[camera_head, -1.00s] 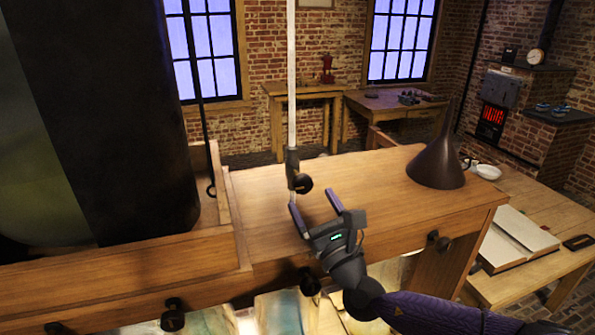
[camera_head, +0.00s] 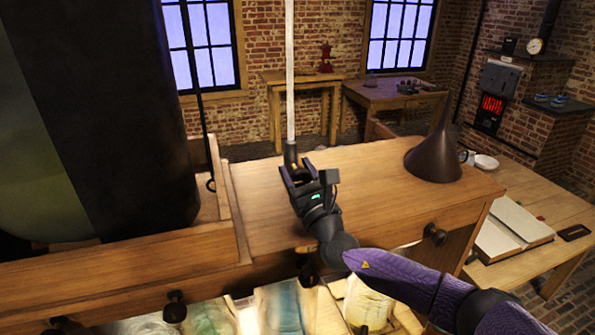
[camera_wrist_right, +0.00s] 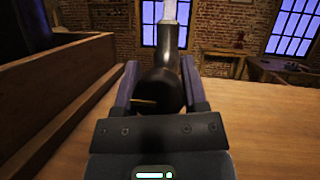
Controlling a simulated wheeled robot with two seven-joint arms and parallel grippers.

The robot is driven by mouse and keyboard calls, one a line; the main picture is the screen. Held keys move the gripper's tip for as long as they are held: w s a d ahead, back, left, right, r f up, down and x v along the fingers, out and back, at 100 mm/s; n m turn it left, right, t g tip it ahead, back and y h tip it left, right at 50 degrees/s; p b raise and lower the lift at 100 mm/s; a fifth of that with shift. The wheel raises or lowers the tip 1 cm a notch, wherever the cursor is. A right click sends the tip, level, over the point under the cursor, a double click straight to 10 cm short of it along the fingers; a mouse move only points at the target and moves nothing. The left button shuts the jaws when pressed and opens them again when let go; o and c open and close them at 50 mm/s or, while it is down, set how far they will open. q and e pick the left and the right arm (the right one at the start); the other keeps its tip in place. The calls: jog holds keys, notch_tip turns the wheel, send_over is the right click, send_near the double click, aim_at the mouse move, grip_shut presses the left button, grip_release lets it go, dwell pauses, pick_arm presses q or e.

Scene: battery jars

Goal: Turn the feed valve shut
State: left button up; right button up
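The feed valve (camera_head: 290,152) is a black fitting with a round dark knob, at the foot of a pale upright tube above the wooden top. My right gripper (camera_head: 295,166) is at the valve, with one purple finger on each side of the knob. In the right wrist view the knob (camera_wrist_right: 160,92) fills the space between the fingers (camera_wrist_right: 159,84), which appear to press on its sides. A short yellow mark shows on the knob. The fingers and gripper body hide part of the knob in the head view. My left gripper is not in view.
A dark funnel (camera_head: 434,158) stands on the wooden top (camera_head: 370,190) to the right. A wooden-walled tray (camera_head: 120,268) with a large dark cylinder (camera_head: 115,110) is on the left. Glass jars (camera_head: 283,308) sit below the front edge. An open book (camera_head: 510,230) lies on a side table.

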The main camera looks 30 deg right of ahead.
grip_shut()
jog(key=shift+m, duration=0.3)
jog(key=m+h+b, duration=0.2)
jog(key=m, duration=0.2)
jog(key=shift+f, duration=0.1)
jog(key=m+h, duration=0.2)
jog(key=m, duration=0.1)
jog(key=m+g+h+b, duration=0.1)
jog(key=m+h, duration=0.1)
jog(key=m, duration=0.1)
jog(key=shift+d+m+b, duration=0.1)
jog(key=shift+m+b, duration=0.2)
jog(key=shift+m, duration=0.1)
jog(key=m+g+h, duration=0.1)
jog(key=m, duration=0.2)
jog(key=m+g+h, duration=0.1)
jog(key=m, duration=0.2)
jog(key=shift+d+g, duration=0.1)
jog(key=shift+g, duration=0.2)
jog(key=m+g, duration=0.1)
jog(key=m, duration=0.2)
jog(key=m+g+h+p, duration=0.1)
jog(key=m, duration=0.3)
jog(key=shift+s+d+g, duration=0.1)
jog(key=shift+g, duration=0.3)
